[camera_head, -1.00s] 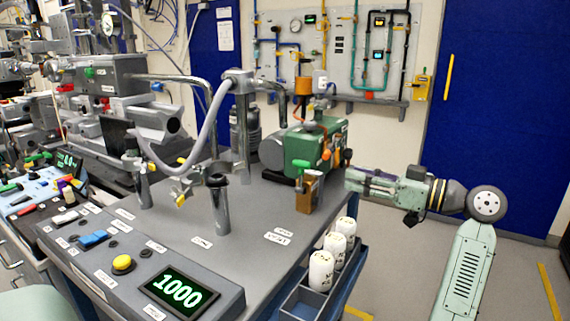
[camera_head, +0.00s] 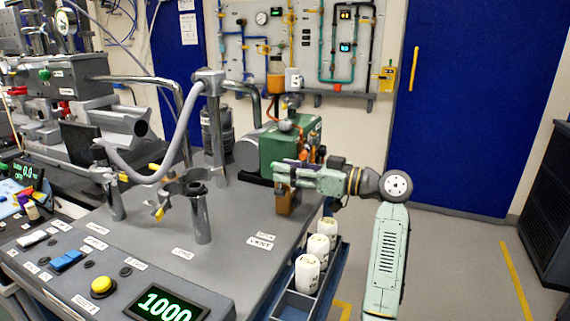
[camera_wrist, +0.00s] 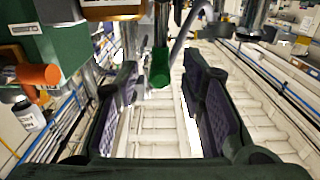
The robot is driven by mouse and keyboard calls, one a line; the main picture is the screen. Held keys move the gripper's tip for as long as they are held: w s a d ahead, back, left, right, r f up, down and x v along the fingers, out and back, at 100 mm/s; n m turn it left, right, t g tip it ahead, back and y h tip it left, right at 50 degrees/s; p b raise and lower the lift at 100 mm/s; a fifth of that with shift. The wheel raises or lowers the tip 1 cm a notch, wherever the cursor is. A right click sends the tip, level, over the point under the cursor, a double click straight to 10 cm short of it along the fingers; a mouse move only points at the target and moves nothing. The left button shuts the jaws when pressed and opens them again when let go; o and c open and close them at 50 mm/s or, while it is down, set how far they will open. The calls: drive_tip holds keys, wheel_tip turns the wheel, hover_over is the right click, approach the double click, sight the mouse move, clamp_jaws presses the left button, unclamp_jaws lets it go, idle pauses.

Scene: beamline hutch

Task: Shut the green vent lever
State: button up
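The green vent lever (camera_wrist: 160,66) shows in the wrist view as a green bar at the upper middle, in the gap between my fingertips. My gripper (camera_wrist: 160,88) is open, one dark ridged finger on each side of it; I cannot tell whether either touches it. In the head view my gripper (camera_head: 283,173) reaches in from the right above a brass-coloured block (camera_head: 285,202) at the bench's right edge, beside the green pump (camera_head: 288,146). The lever is not clearly visible there, probably hidden by my gripper. A VENT label (camera_head: 261,243) lies on the bench nearby.
The grey bench (camera_head: 225,250) carries chrome posts, a curved hose (camera_head: 170,155) and a display (camera_head: 166,304) reading 1000. White bottles (camera_head: 307,274) stand in a blue side tray (camera_head: 293,305). An orange handle (camera_wrist: 38,75) is near my left finger. The right floor is clear.

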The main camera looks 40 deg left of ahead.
drive_tip(key=shift+s+a, duration=0.15)
drive_tip(key=shift+a, duration=0.45)
clamp_jaws()
idle(0.6)
